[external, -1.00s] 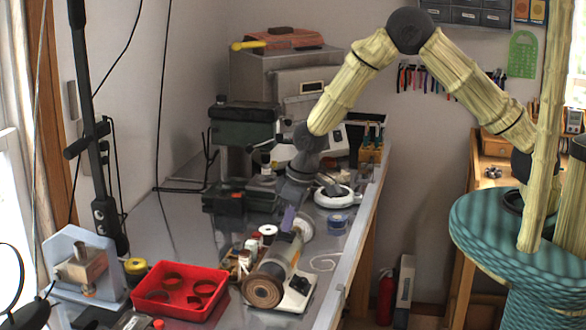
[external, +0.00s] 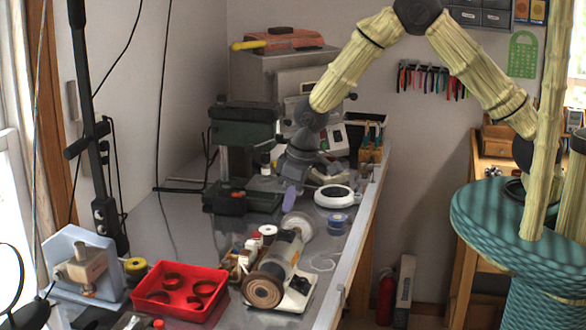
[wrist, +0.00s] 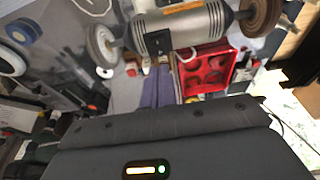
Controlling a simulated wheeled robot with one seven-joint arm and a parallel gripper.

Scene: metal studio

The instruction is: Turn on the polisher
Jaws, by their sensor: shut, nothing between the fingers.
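The polisher (external: 283,258) is a silver motor on a pale base near the right edge of the bench, with a brown wheel (external: 262,291) at its near end and a pale wheel (external: 298,225) at its far end. In the wrist view the polisher (wrist: 187,29) lies across the top, with a black switch plate (wrist: 157,43) on its body. Its switch position is too small to tell. My gripper (external: 289,205) is shut and empty, above and behind the motor, apart from it in the external view. Its bluish fingers also show in the wrist view (wrist: 161,78), pointing toward the plate.
A red tray (external: 180,291) with several round pieces stands left of the polisher. Small jars and spools (external: 252,244) sit close beside the motor. A blue-lidded jar (external: 338,223) and a white ring-shaped thing (external: 335,195) lie behind it. The bench middle (external: 180,230) is clear.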

